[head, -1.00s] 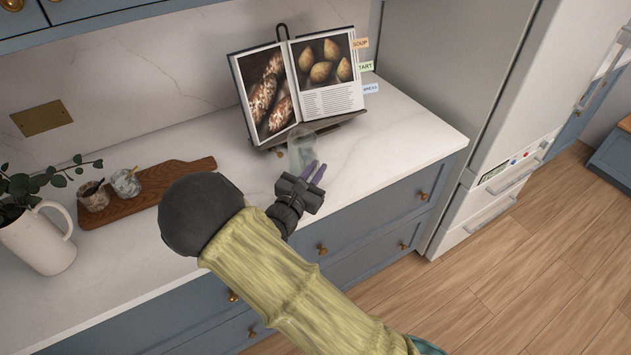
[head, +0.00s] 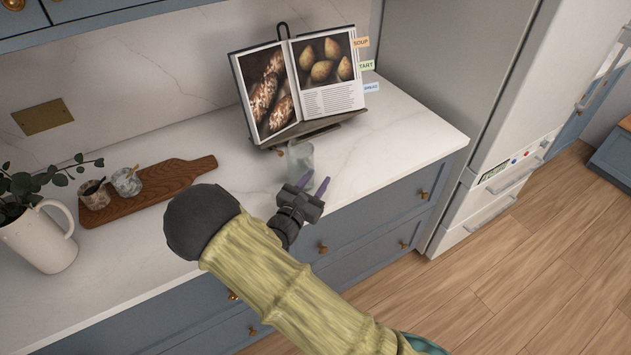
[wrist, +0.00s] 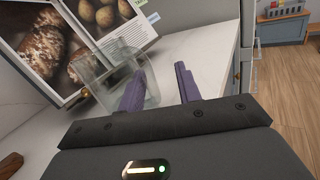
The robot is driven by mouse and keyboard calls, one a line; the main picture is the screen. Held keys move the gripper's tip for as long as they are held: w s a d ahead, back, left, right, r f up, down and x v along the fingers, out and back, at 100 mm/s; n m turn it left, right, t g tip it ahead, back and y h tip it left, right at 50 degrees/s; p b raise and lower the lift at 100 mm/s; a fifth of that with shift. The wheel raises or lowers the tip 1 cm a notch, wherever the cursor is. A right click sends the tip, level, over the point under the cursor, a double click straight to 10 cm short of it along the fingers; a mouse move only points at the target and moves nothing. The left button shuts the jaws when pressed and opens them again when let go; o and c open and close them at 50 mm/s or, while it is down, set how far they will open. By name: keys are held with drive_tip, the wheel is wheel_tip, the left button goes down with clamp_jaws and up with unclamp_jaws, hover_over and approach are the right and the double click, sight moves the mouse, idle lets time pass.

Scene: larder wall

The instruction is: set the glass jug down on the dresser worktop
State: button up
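The clear glass jug (head: 301,157) is upright on the white dresser worktop (head: 395,125), just in front of the cookbook stand. It also shows in the wrist view (wrist: 98,75), with the left finger overlapping its right side. My gripper (head: 318,181) is at the jug's near right side. Its two purple fingers are spread apart in the wrist view (wrist: 160,70), with nothing visible held between them. I cannot tell whether the left finger still touches the glass. The jug's handle is not clear.
The open cookbook (head: 300,85) on its stand is close behind the jug. A wooden board (head: 185,177) with two small pots and a white pitcher (head: 40,240) with leaves are to the left. Clear worktop lies to the right, ending at the fridge side (head: 440,70).

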drive_tip(key=shift+r, duration=0.25)
drive_tip(key=shift+s+a+f, duration=0.2)
drive_tip(key=shift+s, duration=0.1)
drive_tip(key=b+v, duration=0.2)
drive_tip(key=v, duration=0.9)
drive_tip(key=shift+s+r, duration=0.1)
drive_tip(key=shift+s, duration=0.05)
